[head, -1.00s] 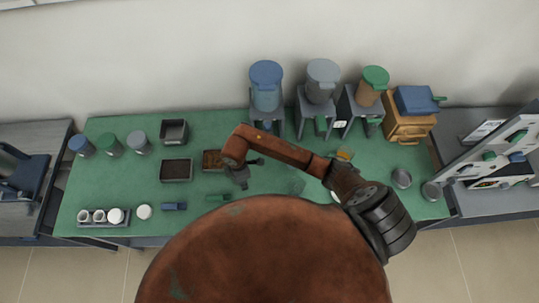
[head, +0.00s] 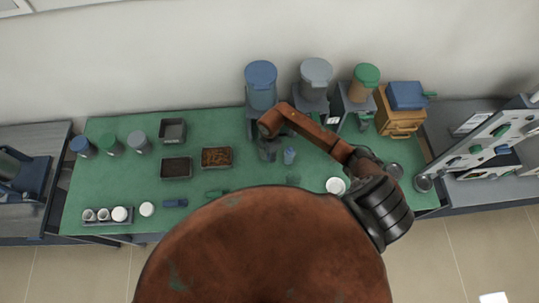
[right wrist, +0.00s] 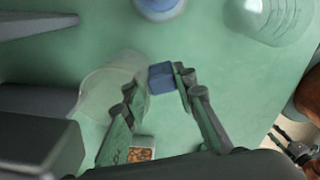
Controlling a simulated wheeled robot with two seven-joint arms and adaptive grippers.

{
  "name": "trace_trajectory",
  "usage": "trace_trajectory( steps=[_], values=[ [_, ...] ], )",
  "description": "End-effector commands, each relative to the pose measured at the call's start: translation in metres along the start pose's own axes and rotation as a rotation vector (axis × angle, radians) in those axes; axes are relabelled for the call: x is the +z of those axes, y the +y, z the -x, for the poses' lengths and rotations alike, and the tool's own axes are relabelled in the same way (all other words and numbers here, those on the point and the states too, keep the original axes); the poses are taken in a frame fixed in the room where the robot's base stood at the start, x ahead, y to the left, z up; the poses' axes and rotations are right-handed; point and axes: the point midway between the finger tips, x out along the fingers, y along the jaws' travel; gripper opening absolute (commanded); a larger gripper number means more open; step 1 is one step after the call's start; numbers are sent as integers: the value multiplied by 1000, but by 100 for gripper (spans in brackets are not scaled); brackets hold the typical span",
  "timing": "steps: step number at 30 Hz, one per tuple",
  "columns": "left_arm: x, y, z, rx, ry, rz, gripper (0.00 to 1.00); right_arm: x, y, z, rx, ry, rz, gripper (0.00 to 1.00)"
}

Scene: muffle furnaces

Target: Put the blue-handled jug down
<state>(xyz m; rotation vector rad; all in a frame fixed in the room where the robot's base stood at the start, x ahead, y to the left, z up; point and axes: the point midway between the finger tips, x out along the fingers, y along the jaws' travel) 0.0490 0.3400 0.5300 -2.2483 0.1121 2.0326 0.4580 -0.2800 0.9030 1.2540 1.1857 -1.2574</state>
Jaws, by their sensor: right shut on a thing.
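My right gripper (head: 268,154) is over the green bench, in front of the blue-lidded machine. In the right wrist view the gripper (right wrist: 157,84) is shut on the blue handle (right wrist: 161,77) of the clear jug (right wrist: 102,88). The jug's see-through body lies to the left of the fingers, partly behind one of them. In the head view the arm and gripper hide the held jug. I cannot tell whether its base touches the bench.
Another clear vessel (right wrist: 268,15) is nearby. Machines with blue (head: 261,75), grey (head: 316,72) and green (head: 366,76) lids line the back. A tray of brown pieces (head: 217,158) lies left.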

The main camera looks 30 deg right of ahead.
Motion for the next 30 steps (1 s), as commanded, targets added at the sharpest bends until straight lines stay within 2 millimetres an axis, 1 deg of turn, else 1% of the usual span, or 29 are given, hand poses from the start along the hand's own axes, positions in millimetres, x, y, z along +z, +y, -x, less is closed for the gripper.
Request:
trace_trajectory(
  steps=[1, 4, 14, 15, 22, 30],
  values=[
    [0, 0, 4, 0, 0, 0, 40, 0, 0, -5, -2, 0, -3, 1],
    [-1, 0, 6, 0, 0, 0, 40, -1, 0, -13, 0, 1, 0, 1],
    [-1, 0, 4, 0, 1, 1, 40, 0, 1, -17, 1, -1, 1, 1],
    [0, 0, 3, 0, 1, 1, 40, 0, 0, -18, 1, -1, 1, 26],
    [-1, 0, 4, 0, 1, 1, 40, 0, 0, -17, 1, -1, 0, 42],
    [-1, 0, 4, 0, 1, 1, 40, 0, 1, -16, 1, -1, 0, 43]
  ],
)
